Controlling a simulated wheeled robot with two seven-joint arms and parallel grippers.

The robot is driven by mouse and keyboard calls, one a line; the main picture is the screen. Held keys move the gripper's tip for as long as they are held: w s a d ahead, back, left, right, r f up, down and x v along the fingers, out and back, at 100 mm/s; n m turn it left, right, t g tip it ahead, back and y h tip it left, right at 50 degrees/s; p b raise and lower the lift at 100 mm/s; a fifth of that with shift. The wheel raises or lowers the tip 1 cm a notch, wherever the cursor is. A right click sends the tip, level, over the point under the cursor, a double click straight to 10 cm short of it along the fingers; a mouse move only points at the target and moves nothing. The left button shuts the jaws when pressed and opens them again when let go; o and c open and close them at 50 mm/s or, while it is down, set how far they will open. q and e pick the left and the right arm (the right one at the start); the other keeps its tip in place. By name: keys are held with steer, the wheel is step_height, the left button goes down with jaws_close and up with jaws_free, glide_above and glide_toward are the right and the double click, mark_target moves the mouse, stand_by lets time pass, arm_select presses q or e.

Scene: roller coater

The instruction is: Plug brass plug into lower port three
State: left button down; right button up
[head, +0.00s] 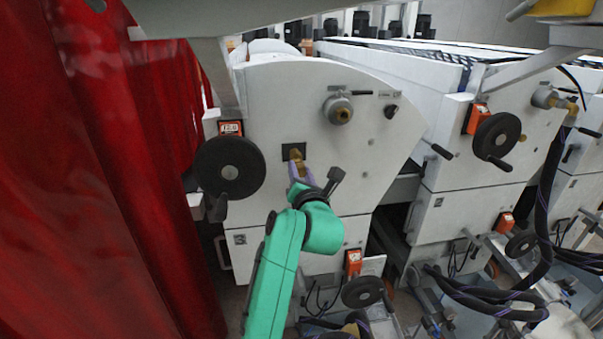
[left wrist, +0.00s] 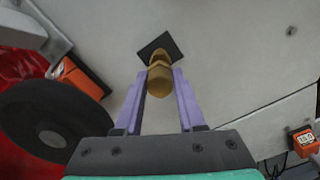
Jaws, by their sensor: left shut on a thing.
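The brass plug (left wrist: 159,80) is held between the purple fingers of my left gripper (left wrist: 160,92) in the left wrist view. In the head view the plug (head: 296,155) is in front of a dark square port plate (head: 286,153) on the white machine panel. The plate also shows in the left wrist view (left wrist: 166,42), behind the plug's far end. The plug's tip overlaps the plate, and I cannot tell how far it is inside the opening. My left gripper (head: 297,168) is shut on the plug. My right gripper is not in view.
A black handwheel (head: 229,168) with an orange counter (head: 230,128) sits left of the port. A round metal fitting (head: 339,109) is up to the right. A red curtain (head: 100,170) hangs on the left. Black hoses (head: 490,295) lie at lower right.

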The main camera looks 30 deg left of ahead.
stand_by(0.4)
arm_select(q)
steer(key=shift+r, duration=0.1)
stand_by(0.5)
steer(key=shift+p, duration=0.45)
stand_by(0.4)
steer(key=shift+p+x, duration=0.7)
steer(key=shift+x, duration=0.6)
